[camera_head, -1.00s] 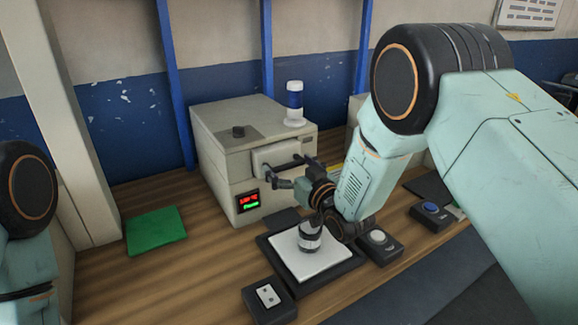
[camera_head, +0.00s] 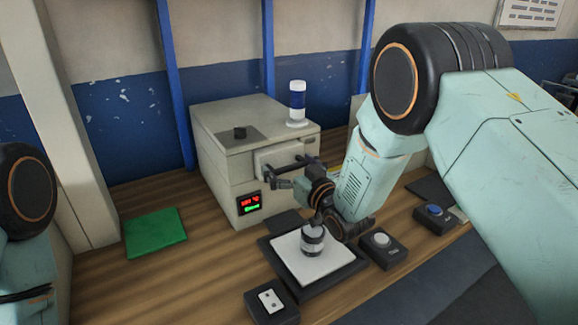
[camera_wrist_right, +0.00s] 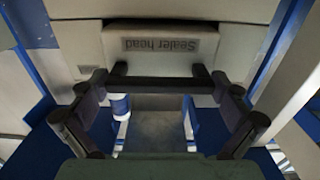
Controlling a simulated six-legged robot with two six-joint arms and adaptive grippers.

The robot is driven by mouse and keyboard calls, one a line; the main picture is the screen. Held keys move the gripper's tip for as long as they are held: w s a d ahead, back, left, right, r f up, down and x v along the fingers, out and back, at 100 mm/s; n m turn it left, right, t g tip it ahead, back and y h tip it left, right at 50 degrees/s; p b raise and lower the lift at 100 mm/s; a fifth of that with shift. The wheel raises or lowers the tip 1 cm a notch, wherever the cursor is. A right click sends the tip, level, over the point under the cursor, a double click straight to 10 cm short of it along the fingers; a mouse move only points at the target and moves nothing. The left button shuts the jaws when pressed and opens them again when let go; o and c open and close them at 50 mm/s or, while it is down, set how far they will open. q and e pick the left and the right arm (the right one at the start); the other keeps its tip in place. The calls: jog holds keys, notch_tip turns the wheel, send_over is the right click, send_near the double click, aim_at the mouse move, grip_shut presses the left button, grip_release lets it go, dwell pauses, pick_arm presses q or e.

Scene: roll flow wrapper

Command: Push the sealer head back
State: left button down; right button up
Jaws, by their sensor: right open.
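The sealer head (camera_head: 275,160) is a pale block on the front of the beige machine (camera_head: 235,150), with a dark bar handle across its front. In the right wrist view the sealer head (camera_wrist_right: 160,44) carries its label, and the dark bar (camera_wrist_right: 165,84) lies just below it. My right gripper (camera_head: 292,174) is open in front of the sealer head. Its fingers stand at both sides of the bar in the wrist view (camera_wrist_right: 163,110); I cannot tell whether they touch it. My left gripper is out of view; only part of the left arm shows at the left edge.
A small dark and white cylinder (camera_head: 312,240) stands on a white plate in a black tray (camera_head: 284,277) below the gripper. Button boxes (camera_head: 382,248) and a switch box (camera_head: 272,302) surround it. A green mat (camera_head: 154,232) lies left.

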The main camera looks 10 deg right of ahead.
jog(key=shift+s+d, duration=0.15)
jog(key=shift+s, duration=0.2)
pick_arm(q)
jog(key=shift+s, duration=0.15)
pick_arm(e)
jog(key=v, duration=1.1)
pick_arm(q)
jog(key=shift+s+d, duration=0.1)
pick_arm(e)
jog(key=shift+w, duration=0.1)
jog(key=x, duration=1)
jog(key=shift+w, duration=0.1)
jog(key=shift+w+a, duration=0.25)
jog(key=shift+w, duration=0.2)
